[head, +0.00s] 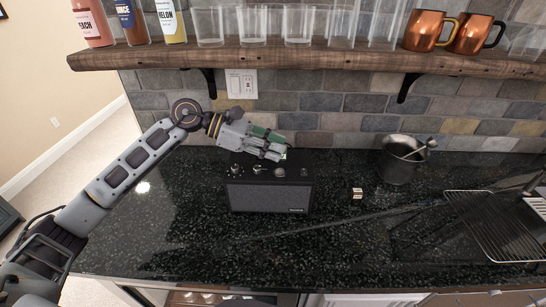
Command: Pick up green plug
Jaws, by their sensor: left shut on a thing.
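My left arm reaches in from the left over the dark counter. My left gripper (275,152) is above the top of a black speaker-like box (270,195). The gripper is shut on the green plug (284,156), of which only a small green bit shows at the fingertips; the fingers hide most of it. The box has knobs and small metal parts on its top. I cannot tell whether the plug touches the box. My right gripper is not in view.
A metal bucket (398,160) with a utensil stands at the back right. A small cube (356,193) lies right of the box. A wire rack (495,225) is at the far right. A wooden shelf (300,56) with glasses, bottles and copper mugs overhangs the counter.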

